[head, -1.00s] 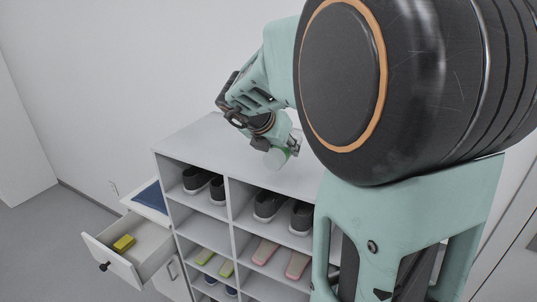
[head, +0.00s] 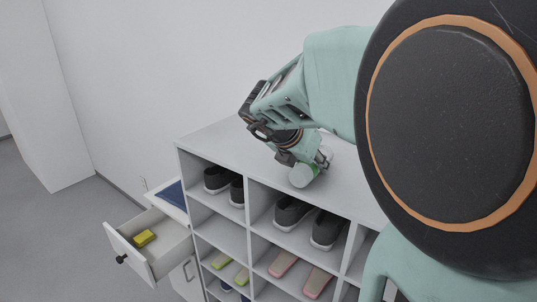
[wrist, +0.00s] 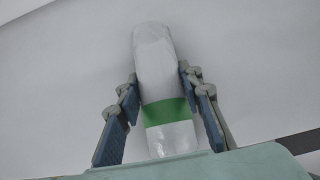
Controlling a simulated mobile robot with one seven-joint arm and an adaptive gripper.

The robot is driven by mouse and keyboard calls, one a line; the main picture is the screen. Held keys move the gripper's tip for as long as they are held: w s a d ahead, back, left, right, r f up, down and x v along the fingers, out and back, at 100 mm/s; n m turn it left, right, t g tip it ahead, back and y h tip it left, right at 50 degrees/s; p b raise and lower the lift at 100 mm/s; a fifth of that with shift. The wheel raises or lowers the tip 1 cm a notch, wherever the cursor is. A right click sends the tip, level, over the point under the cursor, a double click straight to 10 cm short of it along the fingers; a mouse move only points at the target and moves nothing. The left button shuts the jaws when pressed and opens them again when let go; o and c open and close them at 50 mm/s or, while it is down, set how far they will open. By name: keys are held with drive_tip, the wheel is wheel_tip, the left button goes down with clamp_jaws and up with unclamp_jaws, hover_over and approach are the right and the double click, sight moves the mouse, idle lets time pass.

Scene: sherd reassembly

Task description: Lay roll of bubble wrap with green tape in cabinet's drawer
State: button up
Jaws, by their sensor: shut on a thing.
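The roll of bubble wrap (wrist: 157,62) is whitish, with a band of green tape around it near one end. My gripper (wrist: 157,98) is shut on it, one finger along each side in the wrist view. In the head view the roll's end (head: 302,176) shows at my gripper (head: 308,165), over the top of the shoe rack; whether it touches the top I cannot tell. The cabinet's drawer (head: 160,262) is pulled out at the lower left. A yellow block lies inside it, and the rest of its floor is bare.
The white shoe rack (head: 221,142) holds several shoes and stands between my gripper and the drawer. A dark blue flat thing (head: 173,195) lies on the low cabinet beside the rack. A yellow block (head: 144,238) is in the drawer.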

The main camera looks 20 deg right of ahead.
drive_tip(key=shift+a+f, duration=0.1)
drive_tip(key=shift+f, duration=0.1)
drive_tip(key=o, duration=0.7)
drive_tip(key=shift+f, duration=0.15)
drive_tip(key=o, duration=0.4)
